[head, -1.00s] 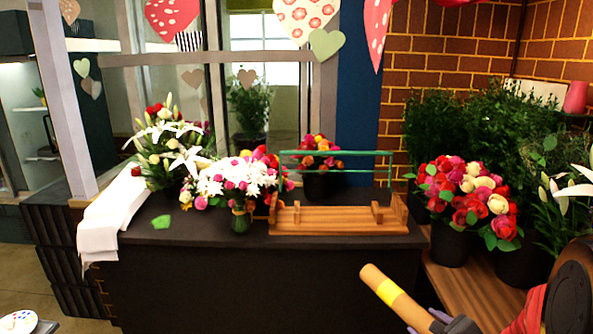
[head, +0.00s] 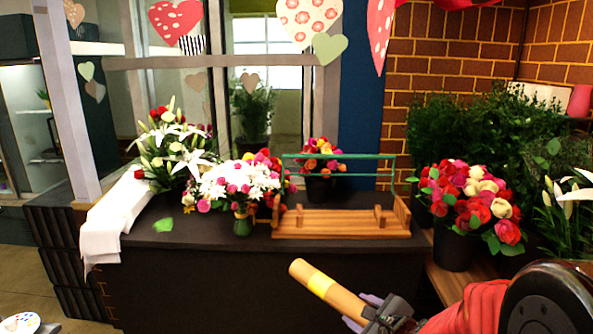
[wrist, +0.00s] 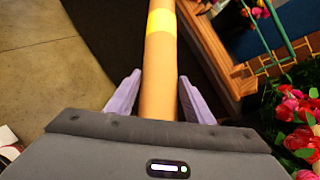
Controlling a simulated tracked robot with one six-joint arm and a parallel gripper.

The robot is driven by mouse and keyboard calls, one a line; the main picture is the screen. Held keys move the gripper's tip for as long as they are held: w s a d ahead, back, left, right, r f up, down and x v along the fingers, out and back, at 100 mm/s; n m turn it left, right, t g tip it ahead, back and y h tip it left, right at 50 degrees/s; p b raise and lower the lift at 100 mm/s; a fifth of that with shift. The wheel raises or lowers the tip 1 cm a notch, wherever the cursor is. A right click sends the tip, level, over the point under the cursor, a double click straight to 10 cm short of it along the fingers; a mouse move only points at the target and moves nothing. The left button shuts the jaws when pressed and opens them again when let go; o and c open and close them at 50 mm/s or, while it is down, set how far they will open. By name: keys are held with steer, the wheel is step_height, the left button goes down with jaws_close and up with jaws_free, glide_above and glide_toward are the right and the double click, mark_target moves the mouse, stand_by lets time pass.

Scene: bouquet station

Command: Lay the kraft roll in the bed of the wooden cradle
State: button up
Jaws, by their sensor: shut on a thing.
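The kraft roll (head: 341,293) is a tan tube with a yellow band. My gripper (head: 366,311) is shut on it near its right end, in front of the counter and below its top. In the wrist view the roll (wrist: 159,65) runs straight out between the purple fingers of my gripper (wrist: 160,98). The wooden cradle (head: 337,231) stands on the counter, beyond and above the roll, with an empty bed between its end pieces and green rails above. In the wrist view part of the cradle (wrist: 238,78) shows at the upper right, apart from the roll.
The dark counter (head: 210,243) has a white cloth (head: 113,212) over its left edge. White lilies (head: 190,160), a daisy bouquet (head: 238,185) and a small bouquet (head: 318,155) crowd its back and left. Red and cream roses (head: 470,195) in a black bucket stand right of the cradle.

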step_height(320, 180, down, 7)
steer(key=s, duration=0.2)
steer(key=shift+f, duration=0.2)
steer(key=shift+w, duration=0.2)
stand_by(0.4)
